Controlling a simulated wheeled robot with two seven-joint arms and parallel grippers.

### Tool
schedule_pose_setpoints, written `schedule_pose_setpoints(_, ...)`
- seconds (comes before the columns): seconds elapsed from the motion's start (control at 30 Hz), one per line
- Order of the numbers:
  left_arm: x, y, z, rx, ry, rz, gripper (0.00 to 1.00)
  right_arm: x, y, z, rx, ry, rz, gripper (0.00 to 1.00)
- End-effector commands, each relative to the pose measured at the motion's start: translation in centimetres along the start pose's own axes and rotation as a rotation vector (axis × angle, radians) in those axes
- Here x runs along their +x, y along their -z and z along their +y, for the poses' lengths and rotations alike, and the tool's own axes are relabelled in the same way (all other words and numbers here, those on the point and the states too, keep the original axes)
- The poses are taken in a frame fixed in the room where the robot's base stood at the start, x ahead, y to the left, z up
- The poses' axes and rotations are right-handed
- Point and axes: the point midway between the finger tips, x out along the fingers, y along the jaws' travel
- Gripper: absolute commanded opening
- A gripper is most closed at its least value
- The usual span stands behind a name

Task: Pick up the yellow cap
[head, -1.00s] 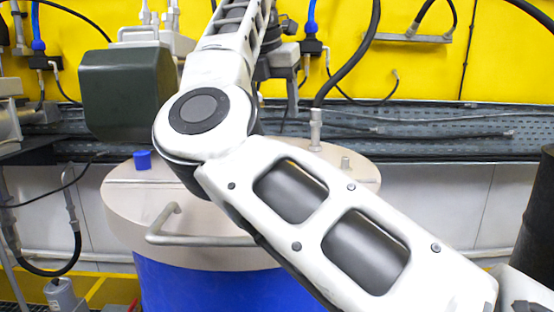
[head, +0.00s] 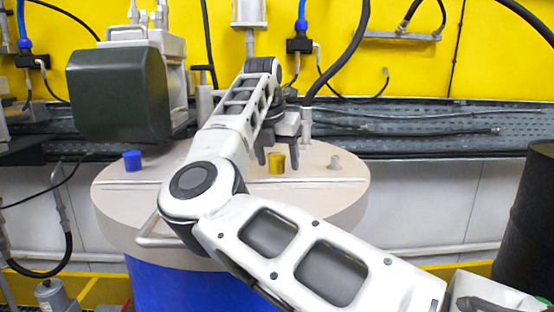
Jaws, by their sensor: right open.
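The yellow cap (head: 277,166) stands on the beige lid (head: 125,210) of the blue drum (head: 190,285), toward its back right. My right gripper (head: 283,146) is open close to the cap, fingers pointing down. One dark finger shows just left of the cap and the other up to its right. I cannot tell whether either finger touches the cap. The cap's top edge is close to the gripper's underside. My right arm hides the middle of the lid. My left gripper is not in view.
A blue cap (head: 132,161) stands on the lid's left side. A dark green motor housing (head: 120,92) hangs above the back left. A black drum (head: 527,215) is at the far right.

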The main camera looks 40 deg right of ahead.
Motion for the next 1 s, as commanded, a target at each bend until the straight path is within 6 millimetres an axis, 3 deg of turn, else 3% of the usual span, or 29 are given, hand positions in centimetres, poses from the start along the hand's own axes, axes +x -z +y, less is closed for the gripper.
schedule_pose_setpoints(0.2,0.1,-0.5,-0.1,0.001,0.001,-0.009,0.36,0.1,0.0,0.0,0.001,-0.001,0.000,0.62)
schedule_pose_setpoints(0.4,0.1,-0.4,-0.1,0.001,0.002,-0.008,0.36,0.1,0.0,0.0,0.001,-0.001,-0.001,0.14)
schedule_pose_setpoints(0.77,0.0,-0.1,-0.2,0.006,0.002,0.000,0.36,-0.2,-0.1,0.0,0.001,-0.001,-0.001,0.14)
schedule_pose_setpoints(1.0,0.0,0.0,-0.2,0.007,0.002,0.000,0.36,-2.6,-1.1,0.1,0.001,-0.004,-0.002,0.14)
